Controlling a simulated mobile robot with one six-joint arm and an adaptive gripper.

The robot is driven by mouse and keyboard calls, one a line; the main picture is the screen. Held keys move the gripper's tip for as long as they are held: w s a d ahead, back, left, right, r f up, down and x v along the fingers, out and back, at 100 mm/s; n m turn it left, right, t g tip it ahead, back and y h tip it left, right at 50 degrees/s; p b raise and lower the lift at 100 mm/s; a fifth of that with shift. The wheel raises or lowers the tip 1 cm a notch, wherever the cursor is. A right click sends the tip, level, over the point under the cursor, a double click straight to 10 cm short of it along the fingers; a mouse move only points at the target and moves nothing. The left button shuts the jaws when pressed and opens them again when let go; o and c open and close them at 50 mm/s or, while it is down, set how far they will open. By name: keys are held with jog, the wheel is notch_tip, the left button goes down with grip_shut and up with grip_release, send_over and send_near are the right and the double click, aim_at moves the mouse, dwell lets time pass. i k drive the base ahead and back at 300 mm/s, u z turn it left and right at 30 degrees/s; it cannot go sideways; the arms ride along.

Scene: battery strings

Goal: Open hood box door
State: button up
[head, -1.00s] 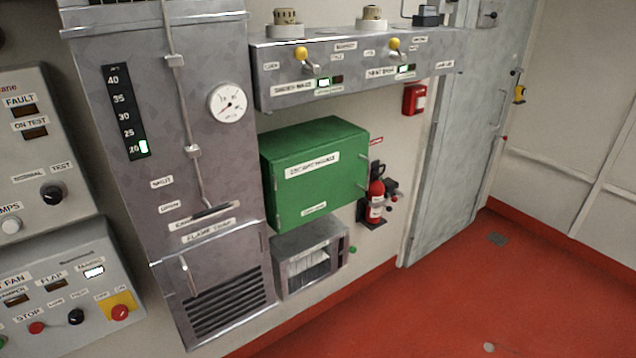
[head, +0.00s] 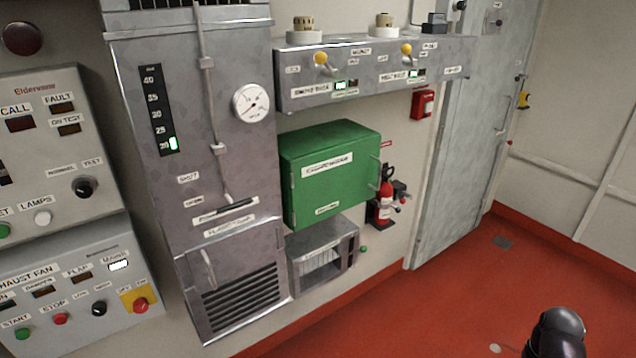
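A green wall box (head: 335,185) hangs below the grey switch panel; its white labels are too blurred to read, so I cannot tell for certain that it is the hood box. Its front door is shut. Thin metal bars show at its left and right front edges. A black rounded part, apparently of my gripper (head: 556,335), rises into the bottom right of the head view, well apart from the box. Its fingers cannot be made out, and it touches nothing visible.
A tall grey cabinet (head: 195,110) with a gauge stands left of the box. A small grey louvred unit (head: 322,262) sits below it. A fire extinguisher (head: 385,197) and a grey door (head: 470,150) are to the right. The red floor (head: 440,310) is largely open.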

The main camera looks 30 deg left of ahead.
aim_at(323, 184)
jog(key=u, duration=1.15)
jog(key=k, duration=0.95)
jog(key=i, duration=0.8)
jog(key=u, duration=0.05)
